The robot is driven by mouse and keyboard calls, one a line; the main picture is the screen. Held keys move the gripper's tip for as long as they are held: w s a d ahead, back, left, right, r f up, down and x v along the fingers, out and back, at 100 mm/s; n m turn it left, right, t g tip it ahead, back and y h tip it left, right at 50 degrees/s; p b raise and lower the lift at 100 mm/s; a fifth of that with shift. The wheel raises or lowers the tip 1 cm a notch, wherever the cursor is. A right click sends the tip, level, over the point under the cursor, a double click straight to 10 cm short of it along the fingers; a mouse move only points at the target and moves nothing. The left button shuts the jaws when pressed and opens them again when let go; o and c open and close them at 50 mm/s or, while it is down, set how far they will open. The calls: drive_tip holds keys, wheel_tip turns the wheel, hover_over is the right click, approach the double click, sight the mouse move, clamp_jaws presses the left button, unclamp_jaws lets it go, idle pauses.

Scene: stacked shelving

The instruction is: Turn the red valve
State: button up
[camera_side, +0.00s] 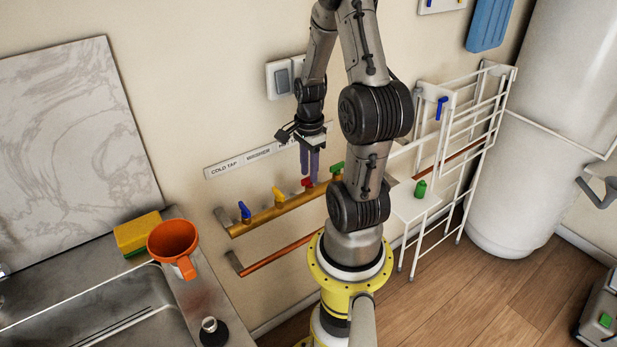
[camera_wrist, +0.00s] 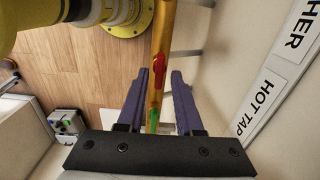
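The red valve (camera_side: 308,183) sits on the brass pipe (camera_side: 265,216) along the wall, between a yellow valve (camera_side: 278,194) and a green one (camera_side: 337,168). My gripper (camera_side: 309,172) points down just above the red valve. Its two purple fingers are apart and nothing is held. In the wrist view the red valve (camera_wrist: 159,64) shows beyond the gap between my fingertips (camera_wrist: 159,73), lined up with the pipe. I cannot tell whether the fingertips reach down beside the handle. The green valve (camera_wrist: 152,117) shows between the fingers, farther back toward the palm.
A blue valve (camera_side: 244,210) is at the pipe's left end. A label strip (camera_side: 250,155) is on the wall above. An orange-red pipe (camera_side: 275,251) runs below. A sink (camera_side: 75,315) with an orange funnel (camera_side: 173,242) stands left, a white rack (camera_side: 466,125) right.

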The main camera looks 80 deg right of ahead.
drive_tip(key=shift+r, duration=1.95)
drive_tip(key=shift+w+a+r, duration=0.1)
drive_tip(key=shift+r, duration=0.05)
drive_tip(key=w+a+r+n+t+h, duration=0.1)
drive_tip(key=w+a+r+n, duration=0.4)
drive_tip(key=a+r+n, duration=0.25)
drive_tip(key=a+r+n+t, duration=0.2)
drive_tip(key=a+r+n, duration=0.2)
drive_tip(key=a+n, duration=0.4)
drive_tip(key=s+a+r+n+t+y, duration=0.1)
drive_tip(key=a+r+n, duration=0.3)
drive_tip(key=a+n, duration=0.4)
drive_tip(key=n+t, duration=0.1)
drive_tip(key=n, duration=0.2)
drive_tip(key=shift+t, duration=0.3)
